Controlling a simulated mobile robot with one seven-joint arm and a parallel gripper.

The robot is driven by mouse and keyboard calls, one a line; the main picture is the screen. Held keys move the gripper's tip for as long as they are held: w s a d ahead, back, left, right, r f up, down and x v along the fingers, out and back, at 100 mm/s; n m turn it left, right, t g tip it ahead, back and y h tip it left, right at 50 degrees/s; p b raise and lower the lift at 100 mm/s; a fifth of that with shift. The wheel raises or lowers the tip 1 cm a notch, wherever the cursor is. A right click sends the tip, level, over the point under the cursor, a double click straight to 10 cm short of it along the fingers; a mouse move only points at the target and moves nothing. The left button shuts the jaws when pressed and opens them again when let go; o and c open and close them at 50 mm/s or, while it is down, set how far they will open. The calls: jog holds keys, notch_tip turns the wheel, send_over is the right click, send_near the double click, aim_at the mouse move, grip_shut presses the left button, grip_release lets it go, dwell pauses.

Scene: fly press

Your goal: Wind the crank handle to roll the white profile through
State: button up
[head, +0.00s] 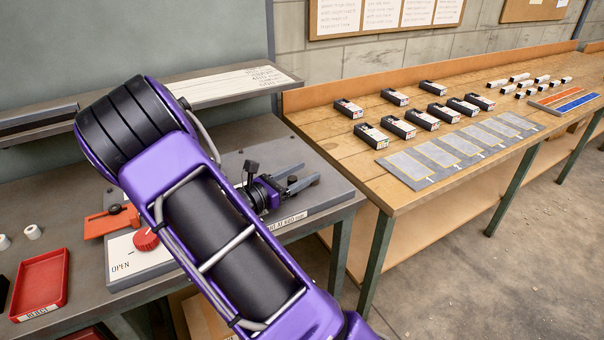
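My gripper (301,177) shows just past my purple arm, low over the grey plate on the metal bench. Its two dark fingers point right and stand apart, with nothing clearly between them. No crank handle can be made out, and my arm covers much of the bench's middle. No long white profile can be made out either. A red knob (146,239) sits on a white panel (125,262) marked OPEN, left of my arm. An orange-red part with a dark knob (112,221) lies behind that panel.
A red REJECT tray (40,286) and small white cylinders (33,232) are at left. The wooden bench (345,158) at right holds several black-and-white boxes (398,128), a grey marked mat (420,185), small white pieces (519,77) and red and blue strips (577,103). The floor at right is clear.

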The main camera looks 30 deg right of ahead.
grip_shut()
dwell(1.2)
